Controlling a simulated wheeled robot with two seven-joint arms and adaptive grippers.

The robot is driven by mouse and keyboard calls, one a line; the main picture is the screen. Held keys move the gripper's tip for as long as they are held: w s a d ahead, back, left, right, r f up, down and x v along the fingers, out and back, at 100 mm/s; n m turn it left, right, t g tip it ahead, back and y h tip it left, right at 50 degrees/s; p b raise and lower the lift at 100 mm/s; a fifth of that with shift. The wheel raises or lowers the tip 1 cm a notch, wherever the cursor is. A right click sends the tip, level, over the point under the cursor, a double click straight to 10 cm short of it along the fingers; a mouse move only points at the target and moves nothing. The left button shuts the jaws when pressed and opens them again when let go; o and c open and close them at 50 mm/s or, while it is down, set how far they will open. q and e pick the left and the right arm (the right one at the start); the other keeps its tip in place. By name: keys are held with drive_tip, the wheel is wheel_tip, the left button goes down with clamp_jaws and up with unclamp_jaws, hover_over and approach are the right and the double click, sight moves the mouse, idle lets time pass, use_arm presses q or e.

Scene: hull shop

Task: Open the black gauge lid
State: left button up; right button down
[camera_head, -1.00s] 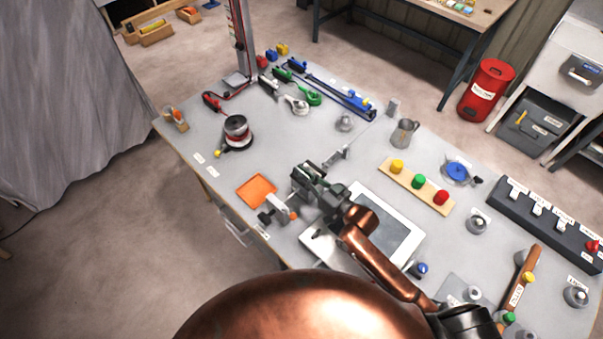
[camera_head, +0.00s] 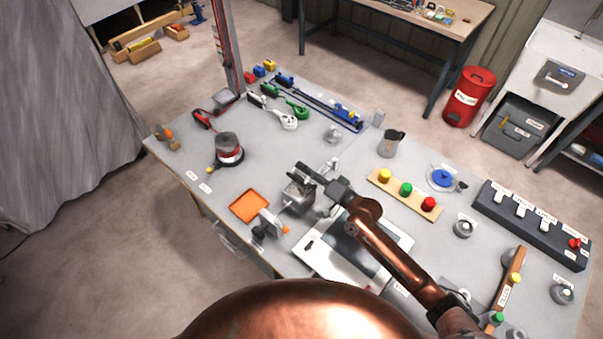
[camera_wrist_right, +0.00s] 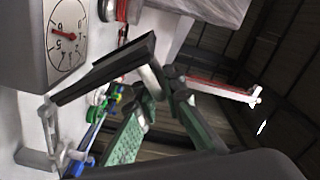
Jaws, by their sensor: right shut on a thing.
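The gauge (camera_head: 297,197) is a small grey box near the front middle of the table in the head view. In the right wrist view the grey gauge (camera_wrist_right: 30,60) stands at the upper left, and its white dial with a red needle is exposed. The black gauge lid (camera_wrist_right: 105,70) stands out from the box, swung away from the dial. My right gripper (camera_head: 312,172) is above the gauge in the head view. In the wrist view its green-padded fingers (camera_wrist_right: 158,86) are shut on the lid's outer end. My left gripper is not in view.
An orange tray (camera_head: 249,206) and a small clamp-like fixture (camera_head: 268,225) are left of the gauge. A white-framed panel (camera_head: 318,252) lies below my right arm. A button board (camera_head: 396,190) and a metal jug (camera_head: 391,144) are to the right. A spool (camera_head: 229,149) stands farther left.

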drive_tip(key=shift+w+d+r+m, duration=0.15)
drive_tip(key=shift+w+r+m, duration=0.1)
drive_tip(key=shift+m, duration=0.25)
drive_tip(key=shift+w+d+m, duration=0.5)
drive_tip(key=shift+m, duration=0.4)
drive_tip(key=shift+w+d+f+m+b, duration=0.15)
drive_tip(key=shift+w+d+m+b, duration=0.65)
drive_tip(key=shift+m, duration=0.7)
drive_tip(key=shift+w, duration=0.15)
drive_tip(key=c, duration=2.2)
unclamp_jaws()
drive_tip(key=shift+o, duration=0.6)
drive_tip(key=shift+d, duration=0.1)
drive_tip(key=shift+f, duration=0.1)
